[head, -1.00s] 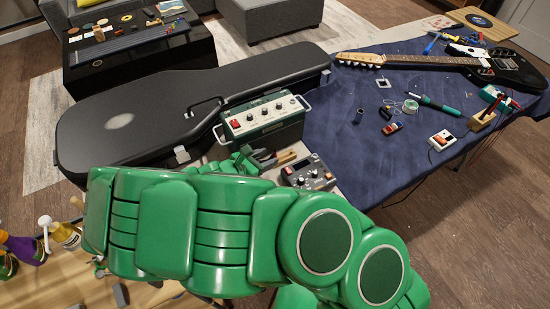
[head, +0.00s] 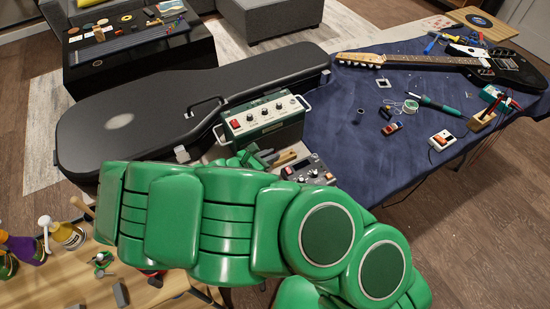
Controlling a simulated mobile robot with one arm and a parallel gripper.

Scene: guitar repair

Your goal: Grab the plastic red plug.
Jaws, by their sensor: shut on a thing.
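My gripper (head: 262,157) is small in the head view, just in front of the green amplifier, with my large green arm links crossing the foreground below it. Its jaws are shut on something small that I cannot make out. I cannot clearly identify the red plug. It may be in the jaws or hidden behind my arm. A small tan piece (head: 285,158) shows beside the gripper, and I cannot tell if the two touch.
A green amplifier (head: 262,122) stands beside the black guitar case (head: 120,125). A pedal (head: 308,170) is right of my gripper. A blue cloth (head: 345,150) bears a guitar (head: 500,68) and tools.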

